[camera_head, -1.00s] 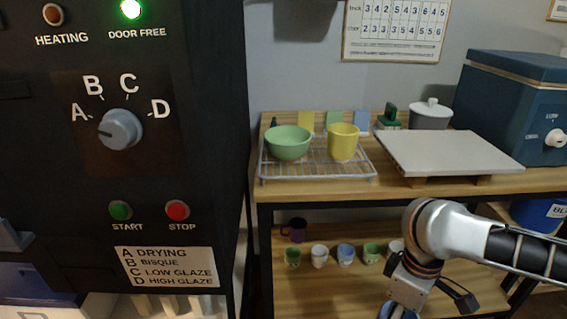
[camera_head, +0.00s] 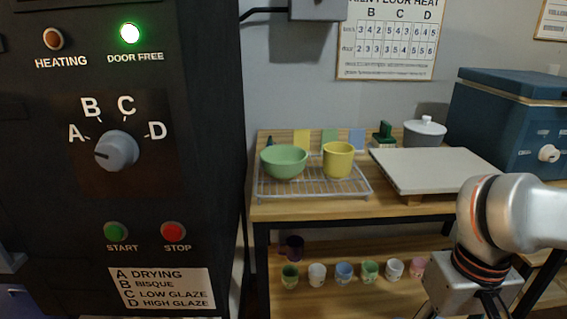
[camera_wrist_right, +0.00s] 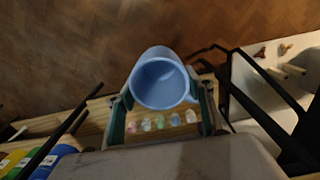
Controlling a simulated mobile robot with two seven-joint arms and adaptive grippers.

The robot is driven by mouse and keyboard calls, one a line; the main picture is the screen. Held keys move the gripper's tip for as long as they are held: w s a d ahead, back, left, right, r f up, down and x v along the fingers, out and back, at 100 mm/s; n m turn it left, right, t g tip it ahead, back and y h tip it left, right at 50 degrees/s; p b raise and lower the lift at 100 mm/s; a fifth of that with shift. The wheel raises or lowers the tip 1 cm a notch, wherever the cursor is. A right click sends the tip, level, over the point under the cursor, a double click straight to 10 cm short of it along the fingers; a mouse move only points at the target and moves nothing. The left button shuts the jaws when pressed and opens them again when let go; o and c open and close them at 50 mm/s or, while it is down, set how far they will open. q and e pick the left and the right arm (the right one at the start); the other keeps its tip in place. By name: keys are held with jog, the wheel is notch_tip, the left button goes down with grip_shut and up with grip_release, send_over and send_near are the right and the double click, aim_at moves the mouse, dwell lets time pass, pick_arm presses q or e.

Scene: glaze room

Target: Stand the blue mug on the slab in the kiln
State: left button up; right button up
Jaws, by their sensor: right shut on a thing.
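The blue mug (camera_wrist_right: 160,82) is in the right wrist view, its open mouth facing the camera. My right gripper (camera_wrist_right: 163,92) is shut on it, one finger on either side. In the head view my right arm comes in at the lower right; its fingers and the mug are not visible there. The kiln (camera_head: 200,90) is the dark cabinet at the left, with a lit green DOOR FREE lamp, an unlit HEATING lamp and a dial whose mark is on its left side. The kiln's inside and the slab in it are out of view. My left gripper is not in view.
A wooden table carries a wire rack (camera_head: 310,190) with a green bowl (camera_head: 284,162) and yellow cup (camera_head: 338,160), a pale board (camera_head: 435,170) and a lidded grey pot (camera_head: 424,133). Several small cups and a purple mug (camera_head: 293,247) stand on the lower shelf. A blue chest (camera_head: 510,120) is at right.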

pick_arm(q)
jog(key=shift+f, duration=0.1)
pick_arm(e)
jog(key=shift+f, duration=0.15)
